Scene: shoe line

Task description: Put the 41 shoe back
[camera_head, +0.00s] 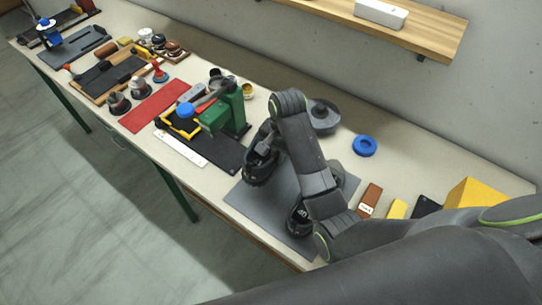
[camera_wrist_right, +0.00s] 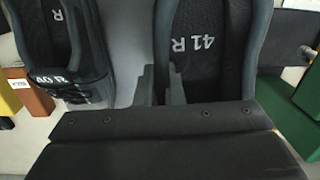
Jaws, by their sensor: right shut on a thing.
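The dark shoe marked 41 R (camera_wrist_right: 205,50) fills the upper middle of the right wrist view. In the head view it is the black shoe (camera_head: 257,172) at the far left part of the grey mat (camera_head: 285,205). My right gripper (camera_head: 268,142) is at this shoe, with its two fingers (camera_wrist_right: 161,86) shut on the shoe's edge. A second dark shoe (camera_head: 298,216), with a label that looks like 40 R in the wrist view (camera_wrist_right: 60,50), stands nearer the front edge of the mat, partly behind my forearm. My left gripper is out of view.
A green press (camera_head: 228,113) on a black base stands just left of the mat. A blue ring (camera_head: 364,146) and a grey round dish (camera_head: 323,117) lie behind. A brown block (camera_head: 370,198) and yellow box (camera_head: 474,192) are at right. A shelf (camera_head: 380,25) hangs above.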

